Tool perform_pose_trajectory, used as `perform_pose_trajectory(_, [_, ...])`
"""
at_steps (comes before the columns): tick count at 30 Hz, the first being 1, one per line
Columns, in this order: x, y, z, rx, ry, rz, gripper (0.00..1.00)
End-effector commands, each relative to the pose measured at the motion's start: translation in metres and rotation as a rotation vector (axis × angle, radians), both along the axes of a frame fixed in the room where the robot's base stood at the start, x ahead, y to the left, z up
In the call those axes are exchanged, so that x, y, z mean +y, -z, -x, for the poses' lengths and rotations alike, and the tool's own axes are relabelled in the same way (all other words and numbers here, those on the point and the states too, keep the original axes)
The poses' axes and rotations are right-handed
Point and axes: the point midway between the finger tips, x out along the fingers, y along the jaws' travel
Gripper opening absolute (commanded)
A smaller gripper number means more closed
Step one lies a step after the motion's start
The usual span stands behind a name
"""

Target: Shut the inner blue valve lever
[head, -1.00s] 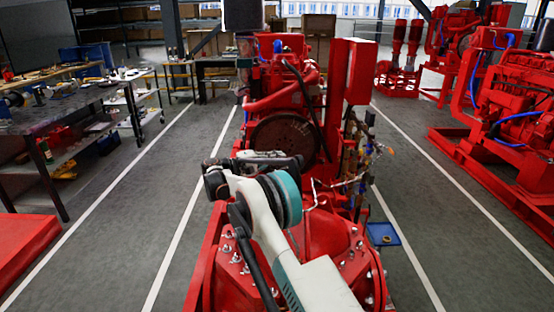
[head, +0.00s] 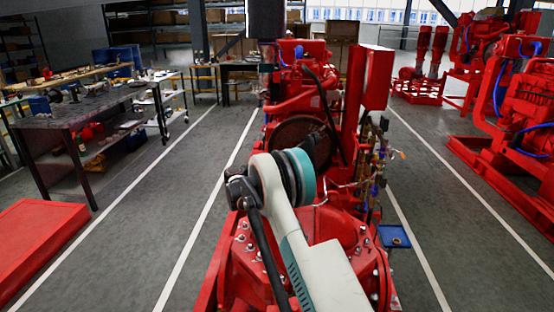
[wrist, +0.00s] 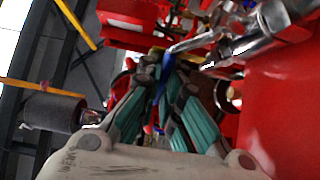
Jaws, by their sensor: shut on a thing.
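In the wrist view my gripper (wrist: 166,84) has its two green-padded fingers closed in on a blue lever (wrist: 167,66). The lever's blue strip shows between and just beyond the fingertips, beside shiny metal pipework. The fingers hide part of it, and I cannot tell how far it is turned. In the head view the pipe and valve cluster (head: 376,160) stands on the right side of the red pumpset (head: 300,125), with small blue parts on it. My own arm covers the middle of that view, and my gripper is hidden there.
A red panel box (head: 370,78) rises above the valve cluster. A blue tray (head: 394,236) lies on the floor to the right. A workbench (head: 75,115) stands at left, and more red pumpsets (head: 520,120) at right. Floor lanes on both sides are clear.

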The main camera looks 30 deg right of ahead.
Motion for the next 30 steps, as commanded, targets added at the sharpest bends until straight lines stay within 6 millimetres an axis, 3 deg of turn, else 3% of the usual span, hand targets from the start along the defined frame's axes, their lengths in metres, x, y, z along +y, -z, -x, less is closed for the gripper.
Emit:
perform_pose_trajectory(12, [0.016, 0.001, 0.000, 0.000, -0.202, -0.001, 0.00])
perform_pose_trajectory(29, [0.018, 0.001, 0.000, 0.000, -0.232, -0.002, 0.00])
perform_pose_trajectory(30, [0.018, 0.001, 0.000, 0.000, -0.232, -0.002, 0.15])
